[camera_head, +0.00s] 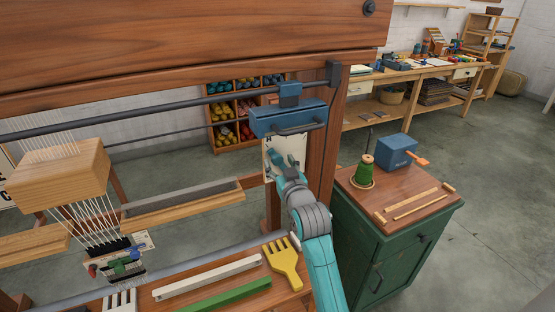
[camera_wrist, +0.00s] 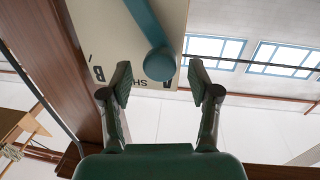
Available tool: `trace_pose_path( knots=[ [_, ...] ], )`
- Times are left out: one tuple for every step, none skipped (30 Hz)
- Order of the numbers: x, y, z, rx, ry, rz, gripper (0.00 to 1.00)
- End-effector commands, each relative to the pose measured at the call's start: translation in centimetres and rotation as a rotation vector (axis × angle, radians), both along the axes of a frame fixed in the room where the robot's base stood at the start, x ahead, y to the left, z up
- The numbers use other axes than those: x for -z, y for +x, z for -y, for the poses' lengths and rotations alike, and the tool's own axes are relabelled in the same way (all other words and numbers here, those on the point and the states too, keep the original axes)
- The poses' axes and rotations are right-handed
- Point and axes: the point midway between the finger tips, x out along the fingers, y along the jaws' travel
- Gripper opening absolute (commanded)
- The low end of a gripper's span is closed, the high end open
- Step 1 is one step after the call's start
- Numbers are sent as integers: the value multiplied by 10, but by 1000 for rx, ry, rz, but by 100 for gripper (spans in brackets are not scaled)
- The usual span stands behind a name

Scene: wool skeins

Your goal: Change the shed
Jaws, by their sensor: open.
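A pale panel (camera_head: 297,146) marked with letters hangs below the blue block on the loom's right post. My gripper (camera_wrist: 160,84) is open, with one finger on each side of the knob in the picture; I see no contact, and depth is unclear. In the head view my gripper (camera_head: 282,172) is in front of the panel and hides the lever.
A blue block (camera_head: 288,118) with a handle sits on the dark rail above my gripper. A yellow comb (camera_head: 283,262) and a green bar (camera_head: 225,294) lie below. A green cabinet (camera_head: 385,245) stands at right, carrying a spool (camera_head: 364,172).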

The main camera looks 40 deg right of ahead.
Motion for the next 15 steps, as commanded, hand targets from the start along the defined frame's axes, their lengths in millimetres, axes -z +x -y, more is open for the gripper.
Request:
trace_pose_path(
  knots=[
    [-1, 7, 3, 0, 0, 1, 61],
    [0, 10, 4, 0, 0, 0, 61],
    [0, 14, 6, 0, 0, 0, 61],
    [0, 16, 7, 0, 0, 0, 61],
    [0, 19, 8, 0, 0, 0, 61],
    [0, 21, 9, 0, 0, 0, 61],
    [0, 22, 9, 0, 0, 0, 61],
    [0, 23, 10, 0, 0, 0, 61],
    [0, 24, 10, 0, 0, 0, 61],
    [0, 25, 11, 0, 0, 0, 61],
    [0, 25, 11, 0, 0, 0, 61],
    [0, 25, 11, 0, 0, 0, 61],
    [0, 25, 11, 0, 0, 0, 61],
    [0, 25, 11, 0, 0, 0, 61],
    [0, 25, 11, 0, 0, 0, 61]
  ],
)
